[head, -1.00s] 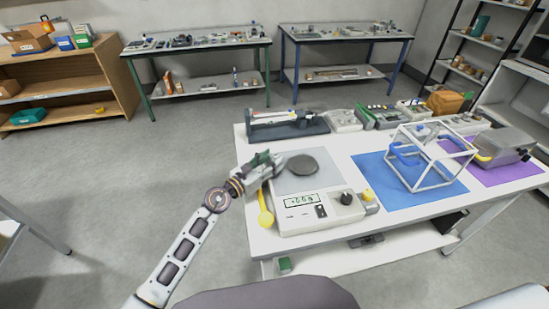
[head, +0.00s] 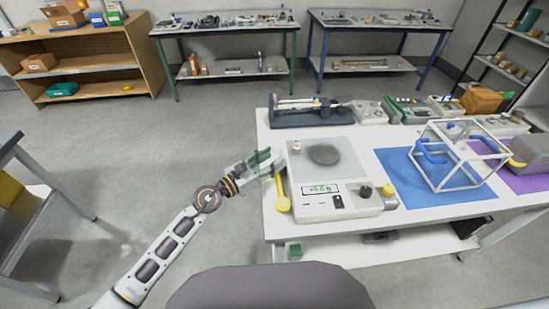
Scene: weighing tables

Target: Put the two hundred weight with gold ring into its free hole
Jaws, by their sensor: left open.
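A small pale cylinder with a tan band (head: 296,147), possibly the weight, stands at the left edge of the scale's plate (head: 345,165). Its marking is too small to read. My left gripper (head: 276,158) is open, just left of the scale and beside this cylinder, with a narrow gap between them. The scale (head: 345,208) has a lit display and dark and yellow knobs. I cannot pick out a free hole for the weight. My right gripper is not in view.
A yellow spoon-like thing (head: 283,204) lies along the scale's left side. A white wire-frame cube (head: 455,160) stands on a blue mat (head: 410,192). Several instruments, among them a dark stand (head: 300,118), line the table's back edge. The floor left of the table is clear.

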